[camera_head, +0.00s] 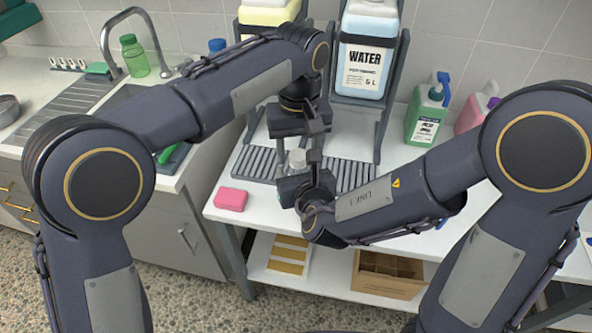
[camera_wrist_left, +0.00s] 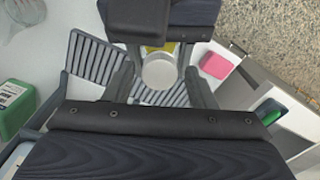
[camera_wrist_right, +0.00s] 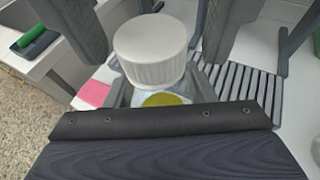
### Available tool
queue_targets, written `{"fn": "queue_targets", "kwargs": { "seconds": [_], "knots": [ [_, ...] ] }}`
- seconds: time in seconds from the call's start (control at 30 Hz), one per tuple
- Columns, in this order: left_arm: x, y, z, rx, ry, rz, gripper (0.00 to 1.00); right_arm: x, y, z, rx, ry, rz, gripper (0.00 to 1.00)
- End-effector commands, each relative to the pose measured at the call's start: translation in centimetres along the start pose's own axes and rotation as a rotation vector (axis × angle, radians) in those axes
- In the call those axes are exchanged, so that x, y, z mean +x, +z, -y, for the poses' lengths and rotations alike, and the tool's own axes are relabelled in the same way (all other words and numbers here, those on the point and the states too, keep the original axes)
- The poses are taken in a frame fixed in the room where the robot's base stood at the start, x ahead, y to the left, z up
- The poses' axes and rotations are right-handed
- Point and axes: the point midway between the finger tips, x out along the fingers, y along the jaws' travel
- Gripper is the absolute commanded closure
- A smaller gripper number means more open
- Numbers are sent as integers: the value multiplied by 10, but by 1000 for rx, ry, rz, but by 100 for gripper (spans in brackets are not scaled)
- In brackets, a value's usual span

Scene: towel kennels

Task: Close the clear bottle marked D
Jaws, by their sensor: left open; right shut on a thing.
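The clear bottle (camera_head: 296,161) stands upright between my grippers in the head view; no letter D is readable. A white ribbed cap (camera_wrist_right: 152,52) shows at its top in the right wrist view, and from above in the left wrist view (camera_wrist_left: 159,73). I cannot tell whether the cap is fully down. My left gripper (camera_head: 299,150) points down from above, open, with its fingers on both sides of the cap. My right gripper (camera_head: 292,180) comes in low from the front and is shut on the bottle. A yellow patch (camera_wrist_right: 160,99) shows below the cap.
Grey slatted trays (camera_head: 345,174) lie beneath on the white counter. A pink sponge (camera_head: 231,199) lies left of the grippers. Behind stand a rack with a WATER canister (camera_head: 365,55) and a green spray bottle (camera_head: 426,115). A sink with a tap (camera_head: 130,45) is at the left.

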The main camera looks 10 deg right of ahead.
Motion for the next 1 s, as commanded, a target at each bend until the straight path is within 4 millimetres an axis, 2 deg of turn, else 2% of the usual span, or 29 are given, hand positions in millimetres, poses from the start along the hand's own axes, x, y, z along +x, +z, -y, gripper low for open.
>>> {"fn": "queue_targets", "kwargs": {
  "seconds": [0.23,0.57,0.67,0.77,1.0],
  "knots": [
    [0,0,0,0,0,0,49,0,0,0,0,0,1,100],
    [0,0,0,1,0,0,93,0,0,0,0,0,1,100],
    [0,0,0,11,0,1,95,0,0,0,0,0,1,100],
    [0,0,0,116,1,1,95,0,0,0,0,0,1,100],
    [1,0,0,502,1,2,95,0,0,0,0,0,1,100]
  ]
}}
